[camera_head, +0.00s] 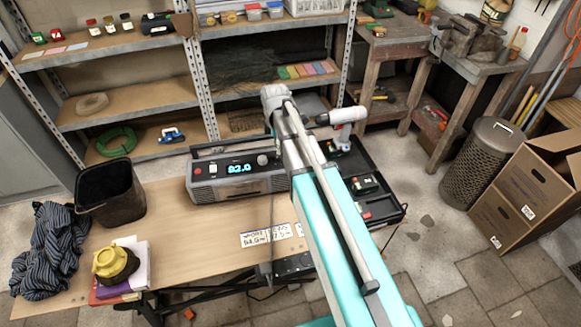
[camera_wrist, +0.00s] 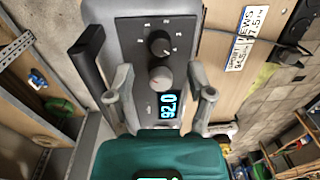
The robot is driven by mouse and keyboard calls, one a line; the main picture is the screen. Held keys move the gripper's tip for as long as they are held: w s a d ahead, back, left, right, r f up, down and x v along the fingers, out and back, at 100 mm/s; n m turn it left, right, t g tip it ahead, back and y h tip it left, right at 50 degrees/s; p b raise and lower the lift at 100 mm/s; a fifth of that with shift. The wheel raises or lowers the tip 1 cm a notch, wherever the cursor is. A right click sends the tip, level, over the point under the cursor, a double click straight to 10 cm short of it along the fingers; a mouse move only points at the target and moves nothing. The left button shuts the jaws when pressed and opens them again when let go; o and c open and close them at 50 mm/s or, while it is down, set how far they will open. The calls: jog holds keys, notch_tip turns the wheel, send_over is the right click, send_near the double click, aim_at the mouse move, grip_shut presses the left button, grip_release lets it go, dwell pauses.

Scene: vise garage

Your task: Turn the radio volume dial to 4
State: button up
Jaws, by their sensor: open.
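The grey radio (camera_head: 205,190) stands on the wooden table, its blue display (camera_head: 240,168) reading 92.0. In the wrist view, its front panel (camera_wrist: 130,28) fills the upper middle. A black dial (camera_wrist: 160,43) with a white pointer has a numbered scale around it; the numbers are too small to read surely. No volume label is legible. My gripper (camera_wrist: 159,95) is open and empty, its fingers spread either side of the pale knob, apart from it. In the head view my arm hides the gripper.
A paper label (camera_head: 268,236) lies on the table in front of the radio. A black tray (camera_head: 385,190) lies right of the radio. Shelves (camera_head: 150,90) stand behind.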

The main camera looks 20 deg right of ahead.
jog(key=shift+r+p, duration=4.35)
jog(key=shift+r, duration=0.35)
jog(key=s+f+m+b, duration=0.3)
jog(key=s+m, duration=0.4)
jog(key=m, duration=0.1)
jog(key=s+f+m+b, duration=0.3)
jog(key=s+m, duration=0.5)
jog(key=shift+s+f+m+t, duration=0.15)
jog(key=shift+s+m+t, duration=0.1)
jog(key=shift+m+t, duration=0.05)
jog(key=shift+s+m, duration=0.5)
